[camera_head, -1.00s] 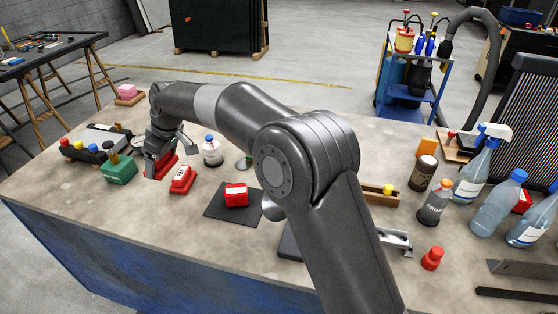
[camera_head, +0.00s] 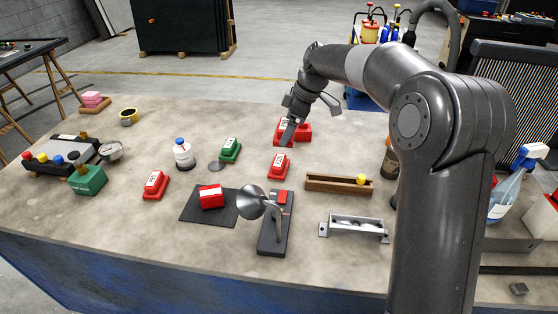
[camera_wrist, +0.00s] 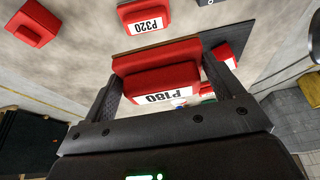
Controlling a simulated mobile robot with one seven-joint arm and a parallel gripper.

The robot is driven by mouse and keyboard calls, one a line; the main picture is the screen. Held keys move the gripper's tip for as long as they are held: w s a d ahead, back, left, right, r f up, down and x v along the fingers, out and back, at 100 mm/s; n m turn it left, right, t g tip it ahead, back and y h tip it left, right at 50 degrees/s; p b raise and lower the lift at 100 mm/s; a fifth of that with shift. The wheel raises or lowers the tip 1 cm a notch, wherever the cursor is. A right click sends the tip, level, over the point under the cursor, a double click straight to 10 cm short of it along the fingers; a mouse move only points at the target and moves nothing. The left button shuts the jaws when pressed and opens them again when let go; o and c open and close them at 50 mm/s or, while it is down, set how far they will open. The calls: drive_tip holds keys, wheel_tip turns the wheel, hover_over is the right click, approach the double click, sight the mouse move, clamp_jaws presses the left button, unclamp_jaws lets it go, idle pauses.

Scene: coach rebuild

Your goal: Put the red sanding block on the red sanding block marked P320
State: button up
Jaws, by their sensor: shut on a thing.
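My gripper (camera_head: 289,132) is shut on a red sanding block (camera_wrist: 158,85), whose white label reads P180 in the wrist view. The block sits between both fingers, over the far middle of the bench in the head view. The red sanding block marked P320 (camera_wrist: 143,17) lies apart from it, at the top of the wrist view. In the head view a labelled red block (camera_head: 279,167) lies just in front of my gripper, and red (camera_head: 305,134) shows right beside it. I cannot tell which of these is P320. The held block's underside is hidden.
Another labelled red block (camera_head: 155,185) lies at left. A red box (camera_head: 211,196) is on a black mat (camera_head: 190,212). A green block (camera_head: 230,150), a white bottle (camera_head: 184,155) and a wooden tray (camera_head: 325,184) stand around. A dark stand with a metal cone (camera_head: 252,202) is nearer.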

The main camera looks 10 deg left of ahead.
drive_tip(key=d, duration=0.9)
hover_over(277, 160)
drive_tip(key=d, duration=0.2)
wheel_tip(277, 160, down, 6)
drive_tip(key=shift+a, duration=0.1)
drive_tip(key=shift+a+f, duration=0.1)
drive_tip(key=shift+f, duration=1.95)
drive_tip(key=shift+f, duration=0.15)
drive_tip(key=o, duration=0.9)
